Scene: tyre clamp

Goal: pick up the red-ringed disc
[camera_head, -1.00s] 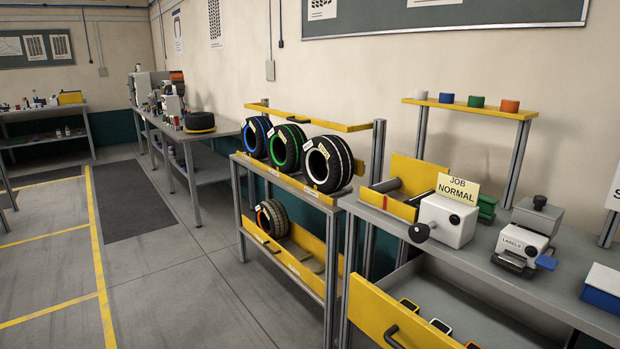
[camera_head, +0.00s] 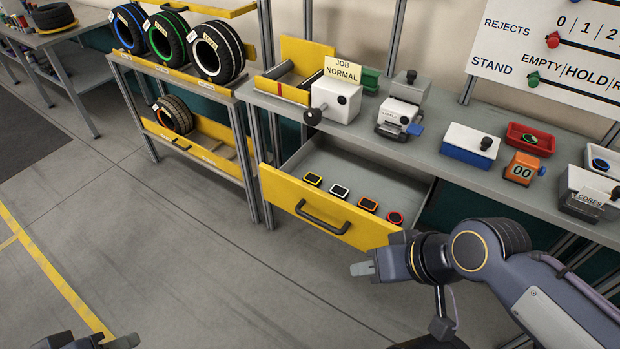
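The red-ringed disc (camera_head: 395,218) lies in the open yellow-fronted drawer (camera_head: 272,198), at the right end of a row of ringed discs. The right gripper (camera_head: 364,269) is in front of the drawer, below and left of the red-ringed disc and apart from it. One pale fingertip shows clearly; the wrist hides the rest, so its opening is unclear. The left gripper (camera_head: 125,341) is only partly in view at the bottom left edge, far from the drawer. Its opening cannot be made out.
Yellow (camera_head: 313,179), white (camera_head: 340,190) and orange (camera_head: 368,204) ringed discs lie left of the red one. The bench (camera_head: 455,180) above carries a clamp device (camera_head: 335,100), a labels box (camera_head: 400,112) and a red tray (camera_head: 530,138). A tyre rack (camera_head: 180,75) stands left.

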